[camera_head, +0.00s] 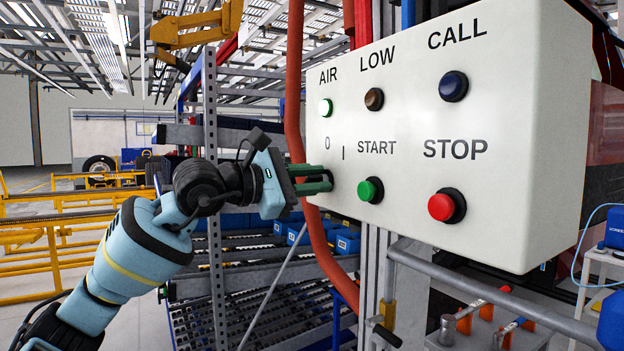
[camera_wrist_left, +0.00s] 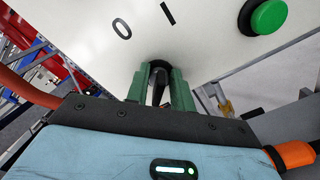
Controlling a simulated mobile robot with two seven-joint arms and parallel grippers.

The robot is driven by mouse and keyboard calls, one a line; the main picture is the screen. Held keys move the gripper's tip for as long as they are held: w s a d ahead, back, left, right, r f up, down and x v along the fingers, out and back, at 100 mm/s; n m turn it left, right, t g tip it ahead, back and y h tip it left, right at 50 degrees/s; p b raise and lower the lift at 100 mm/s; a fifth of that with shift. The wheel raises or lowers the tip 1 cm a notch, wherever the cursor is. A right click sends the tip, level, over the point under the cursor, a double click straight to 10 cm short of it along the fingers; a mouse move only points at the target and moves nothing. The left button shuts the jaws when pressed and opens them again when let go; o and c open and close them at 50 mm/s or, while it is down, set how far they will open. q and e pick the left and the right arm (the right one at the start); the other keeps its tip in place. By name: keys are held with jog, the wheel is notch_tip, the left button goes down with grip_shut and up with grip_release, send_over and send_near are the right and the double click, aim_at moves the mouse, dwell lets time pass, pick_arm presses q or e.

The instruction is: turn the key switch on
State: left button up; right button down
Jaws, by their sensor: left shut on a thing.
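The white control panel (camera_head: 420,110) fills the right half of the head view. My left gripper (camera_head: 326,180) is at its lower left, below the "0" and "I" marks. In the left wrist view, the green fingers of my left gripper (camera_wrist_left: 161,90) are shut on the black key switch (camera_wrist_left: 158,84), which shows between them under the panel's marks. The fingers hide the switch in the head view, and its exact angle is hard to tell. The AIR lamp (camera_head: 326,107) looks pale green and bright. My right gripper is not in view.
Right of the fingers are the green START button (camera_head: 370,190) and the red STOP button (camera_head: 445,206). A brown LOW lamp (camera_head: 374,99) and a blue CALL button (camera_head: 453,86) sit above. An orange hose (camera_head: 294,90) runs close along the panel's left edge.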

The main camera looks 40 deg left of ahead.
pick_arm(q)
jog(key=shift+m, duration=1.2)
jog(key=o, duration=0.6)
jog(key=shift+o, duration=0.2)
jog(key=shift+d, duration=0.1)
jog(key=shift+f, duration=0.1)
